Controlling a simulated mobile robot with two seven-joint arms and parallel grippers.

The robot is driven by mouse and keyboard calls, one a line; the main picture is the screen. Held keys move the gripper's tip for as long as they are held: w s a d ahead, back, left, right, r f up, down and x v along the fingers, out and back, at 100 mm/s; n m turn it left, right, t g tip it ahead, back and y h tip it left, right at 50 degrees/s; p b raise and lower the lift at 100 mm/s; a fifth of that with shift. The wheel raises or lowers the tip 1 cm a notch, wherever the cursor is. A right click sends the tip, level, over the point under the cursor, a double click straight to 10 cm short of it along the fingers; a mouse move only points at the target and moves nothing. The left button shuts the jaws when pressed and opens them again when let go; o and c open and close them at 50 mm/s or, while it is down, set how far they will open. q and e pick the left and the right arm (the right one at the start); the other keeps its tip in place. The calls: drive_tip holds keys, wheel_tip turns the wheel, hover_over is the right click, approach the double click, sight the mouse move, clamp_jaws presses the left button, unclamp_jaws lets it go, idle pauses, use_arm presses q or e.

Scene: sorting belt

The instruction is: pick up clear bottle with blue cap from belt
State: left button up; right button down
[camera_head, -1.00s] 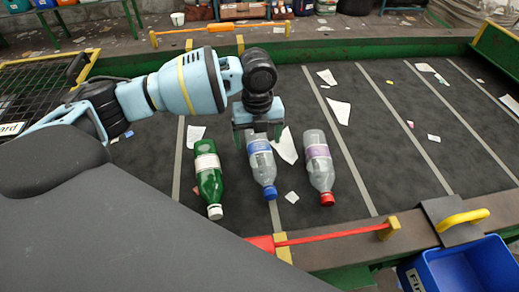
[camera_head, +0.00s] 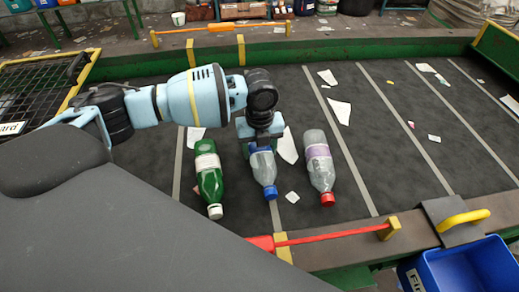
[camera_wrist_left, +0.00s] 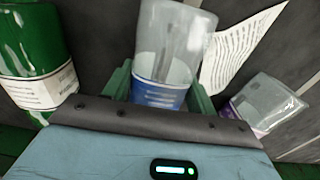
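The clear bottle with a blue cap and blue label (camera_head: 263,170) lies on the dark belt between a green bottle and a red-capped bottle. My left gripper (camera_head: 262,148) is directly over its upper part, palm down, and hides much of the label. In the left wrist view the clear bottle (camera_wrist_left: 170,45) lies between the two green fingers (camera_wrist_left: 160,92), one on each side, very close to it. The fingers look open around it; contact is hard to make out. My right gripper is not in view.
A green bottle (camera_head: 209,178) with a white cap lies close on the left. A clear bottle with a purple label and red cap (camera_head: 320,167) lies close on the right. Paper scraps litter the belt (camera_head: 400,160). A blue bin (camera_head: 462,268) stands front right.

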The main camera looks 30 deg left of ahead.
use_arm(q)
drive_tip(key=shift+c, duration=1)
drive_tip(key=shift+r, duration=0.1)
